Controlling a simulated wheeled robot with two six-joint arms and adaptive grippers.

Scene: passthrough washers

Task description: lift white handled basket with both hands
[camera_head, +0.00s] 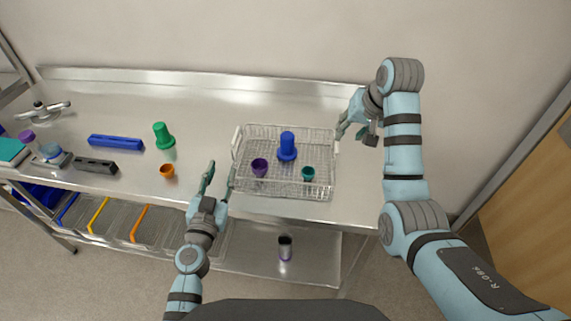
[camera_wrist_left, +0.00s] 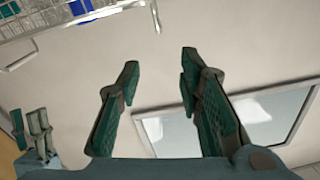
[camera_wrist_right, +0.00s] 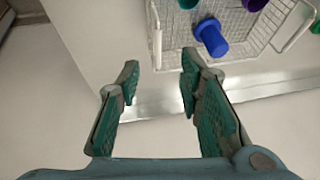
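The wire basket (camera_head: 285,191) with white handles stands on the steel table. It holds a blue cup (camera_head: 287,147), a purple cup (camera_head: 260,167) and a green cup (camera_head: 308,173). One white handle (camera_head: 237,142) is on its left side, the other (camera_head: 337,146) on its right. My left gripper (camera_head: 219,178) is open and empty, near the basket's front left corner. My right gripper (camera_head: 357,125) is open and empty, just beyond the right handle. The basket also shows at the top of the left wrist view (camera_wrist_left: 110,12) and the right wrist view (camera_wrist_right: 250,50).
A dark cylinder (camera_head: 285,248) stands on the lower shelf. A wall runs behind the table. The table right of the basket is clear.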

